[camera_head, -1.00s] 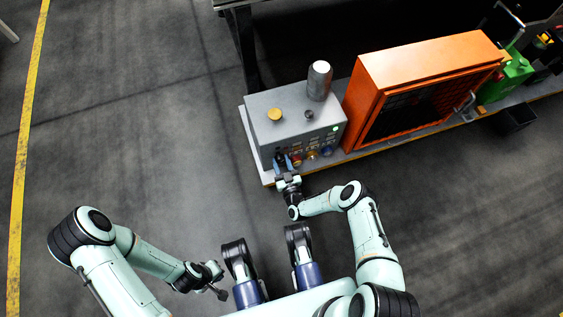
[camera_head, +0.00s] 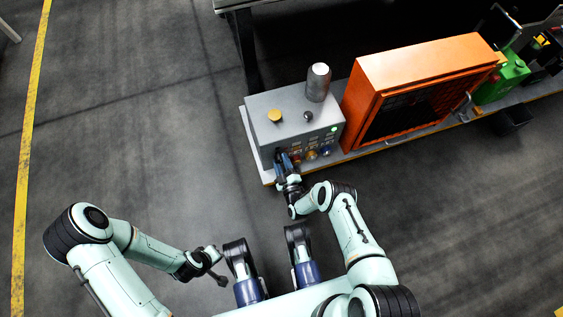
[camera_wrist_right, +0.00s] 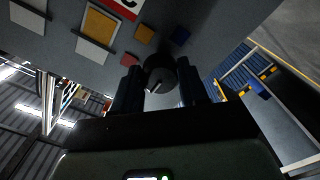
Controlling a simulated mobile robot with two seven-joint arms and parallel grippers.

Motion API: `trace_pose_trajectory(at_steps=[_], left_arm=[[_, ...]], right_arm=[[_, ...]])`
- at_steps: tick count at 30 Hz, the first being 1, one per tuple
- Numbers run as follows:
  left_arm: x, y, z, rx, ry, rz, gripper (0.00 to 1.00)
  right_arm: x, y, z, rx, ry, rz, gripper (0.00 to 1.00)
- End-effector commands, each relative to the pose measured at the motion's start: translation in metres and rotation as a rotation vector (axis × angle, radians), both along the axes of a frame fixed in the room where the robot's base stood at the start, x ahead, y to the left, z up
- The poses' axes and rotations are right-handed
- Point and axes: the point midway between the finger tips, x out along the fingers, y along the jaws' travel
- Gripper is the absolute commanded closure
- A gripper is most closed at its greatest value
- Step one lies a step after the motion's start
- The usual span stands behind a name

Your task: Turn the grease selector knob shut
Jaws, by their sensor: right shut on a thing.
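The grease selector knob (camera_wrist_right: 160,75) is a dark round knob with a pale pointer line, seen in the right wrist view on the face of the grey control box (camera_head: 285,112). My right gripper (camera_head: 283,160) is at the lower left of that box's front face. In the right wrist view its fingers (camera_wrist_right: 161,88) lie on both sides of the knob, shut on it. In the head view the gripper hides the knob. My left gripper (camera_head: 217,271) hangs low at the left, away from the box; its jaws are too small to read.
Coloured squares and pale label plates (camera_wrist_right: 101,23) sit near the knob. An orange cabinet (camera_head: 430,65) stands right of the box. The floor at left is clear.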

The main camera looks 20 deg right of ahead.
Motion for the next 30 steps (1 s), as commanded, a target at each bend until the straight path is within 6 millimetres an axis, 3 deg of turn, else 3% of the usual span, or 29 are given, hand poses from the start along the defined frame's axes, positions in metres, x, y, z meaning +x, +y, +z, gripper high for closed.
trace_pose_trajectory(at_steps=[18,19,21,30], left_arm=[[0.002,-0.0003,0.0013,0.0,-0.006,0.0,1.0],[0.002,-0.0002,0.0013,0.0,-0.005,0.0,1.0],[0.002,-0.0002,0.0013,0.0,-0.005,0.0,1.0],[0.0016,-0.0002,0.0011,0.0,-0.005,0.0,1.0]], right_arm=[[0.0024,-0.0005,0.002,-0.043,-0.006,-0.001,0.87],[0.0024,-0.0005,0.0021,-0.042,-0.006,-0.001,0.47],[0.0022,-0.0005,0.0019,-0.042,-0.006,0.0,0.31],[0.001,-0.0004,0.0006,-0.04,-0.003,0.0,0.31]])
